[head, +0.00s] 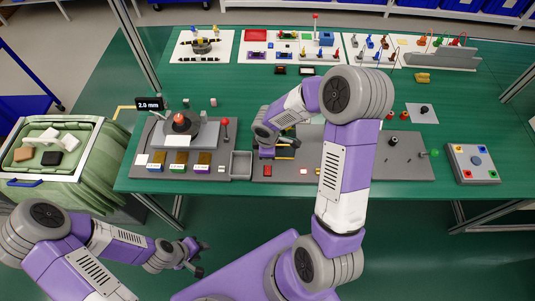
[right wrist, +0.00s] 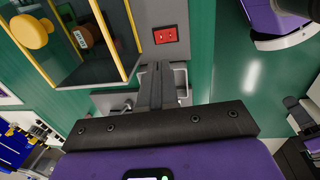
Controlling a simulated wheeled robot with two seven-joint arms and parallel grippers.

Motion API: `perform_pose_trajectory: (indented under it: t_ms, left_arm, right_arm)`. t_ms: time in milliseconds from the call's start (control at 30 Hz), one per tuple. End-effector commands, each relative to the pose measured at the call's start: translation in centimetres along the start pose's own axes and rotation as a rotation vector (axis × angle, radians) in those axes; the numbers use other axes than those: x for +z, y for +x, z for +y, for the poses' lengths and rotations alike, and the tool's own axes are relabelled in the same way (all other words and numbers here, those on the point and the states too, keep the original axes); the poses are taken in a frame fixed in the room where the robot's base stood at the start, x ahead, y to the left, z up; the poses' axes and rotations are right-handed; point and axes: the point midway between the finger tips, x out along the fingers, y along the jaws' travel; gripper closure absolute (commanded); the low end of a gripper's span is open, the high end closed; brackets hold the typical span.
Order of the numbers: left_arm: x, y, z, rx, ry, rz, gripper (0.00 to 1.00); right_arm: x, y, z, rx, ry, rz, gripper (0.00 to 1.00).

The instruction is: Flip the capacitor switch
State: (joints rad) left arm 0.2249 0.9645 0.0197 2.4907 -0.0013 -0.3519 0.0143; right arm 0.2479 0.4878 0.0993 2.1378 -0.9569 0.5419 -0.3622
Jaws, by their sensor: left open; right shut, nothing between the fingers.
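A small red switch-like part (right wrist: 165,35) on a light grey plate shows in the right wrist view. A red part (head: 268,170) also sits on the grey panel in the head view. I cannot tell for sure that it is the capacitor switch. My right gripper (right wrist: 156,70) is shut and empty, its fingertips just short of the red part in the picture; contact cannot be told. In the head view my right arm hides part of the panel. My left gripper (head: 197,258) is open and empty, in front of the table's near edge.
A yellow-edged clear box (right wrist: 95,40) with a yellow knob (right wrist: 32,31) stands beside the fingers. A grey open bin (head: 240,165) lies left of the panel. A station with a red dome (head: 182,122) is further left.

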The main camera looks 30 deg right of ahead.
Motion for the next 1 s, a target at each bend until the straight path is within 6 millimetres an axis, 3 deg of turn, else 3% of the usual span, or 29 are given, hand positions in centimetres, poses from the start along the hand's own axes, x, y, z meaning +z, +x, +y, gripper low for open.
perform_pose_trajectory:
  t_ms: [33, 200, 500, 700, 1000]
  left_arm:
    - [0.0, 0.5, -0.2, 0.0, 0.0, 0.0, 0.57]
    - [-0.1, 1.5, -0.6, 0.0, 0.0, 0.0, 0.57]
    - [-0.1, 2.6, -1.0, 0.0, 0.0, 0.0, 0.57]
    - [-0.1, 2.7, -1.0, 0.0, 0.0, 0.0, 0.57]
    - [-0.1, 2.7, -1.0, 0.0, 0.0, 0.0, 0.57]
  right_arm:
    - [0.0, 1.5, -0.1, -0.004, -0.002, -0.001, 1.0]
    - [0.0, 5.3, -0.1, -0.004, 0.0, -0.001, 1.0]
    - [0.0, 10.1, -0.1, -0.002, 0.0, 0.0, 1.0]
    - [0.0, 11.1, 0.0, -0.001, 0.001, 0.001, 1.0]
    - [0.0, 11.1, 0.0, 0.0, 0.001, 0.001, 1.0]
